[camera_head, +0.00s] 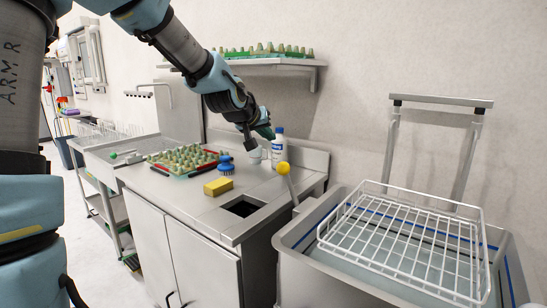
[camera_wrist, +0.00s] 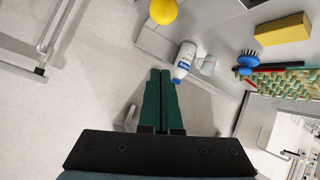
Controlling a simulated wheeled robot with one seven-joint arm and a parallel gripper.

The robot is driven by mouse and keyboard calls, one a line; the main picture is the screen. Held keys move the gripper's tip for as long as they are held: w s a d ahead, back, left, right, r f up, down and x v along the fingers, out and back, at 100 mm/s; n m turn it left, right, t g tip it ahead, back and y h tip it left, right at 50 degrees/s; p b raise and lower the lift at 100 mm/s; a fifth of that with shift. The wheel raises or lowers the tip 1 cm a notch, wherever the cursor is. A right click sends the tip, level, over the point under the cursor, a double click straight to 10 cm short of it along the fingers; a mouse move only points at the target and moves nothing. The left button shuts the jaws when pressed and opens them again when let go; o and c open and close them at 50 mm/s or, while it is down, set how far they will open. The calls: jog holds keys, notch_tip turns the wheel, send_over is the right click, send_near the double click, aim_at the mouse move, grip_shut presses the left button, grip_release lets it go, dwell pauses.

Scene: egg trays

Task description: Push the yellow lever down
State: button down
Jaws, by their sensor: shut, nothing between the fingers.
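The yellow lever knob (camera_head: 282,168) is a round ball on a short grey shaft, at the right end of the counter beside the sink unit; the shaft slants up.
A white bottle (camera_head: 277,147) with a blue cap stands close by my gripper. A yellow sponge (camera_head: 218,186), a blue brush (camera_head: 226,167) and an egg tray (camera_head: 180,171) lie on the counter. A white wire rack (camera_head: 400,272) sits over the sink at right. A shelf (camera_head: 270,62) hangs above.

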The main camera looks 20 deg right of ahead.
jog(key=w+d+f+p, duration=0.1)
jog(key=f, duration=0.1)
jog(key=w+d+f+p, duration=0.1)
jog(key=d+f+p, duration=0.1)
jog(key=w+d+f+p, duration=0.1)
jog(key=d+f, duration=0.1)
jog(key=f, duration=0.1)
jog(key=shift+d+p, duration=0.15)
jog(key=shift+p, duration=0.2)
jog(key=shift+s+f, duration=0.4)
jog(key=shift+f, duration=0.1)
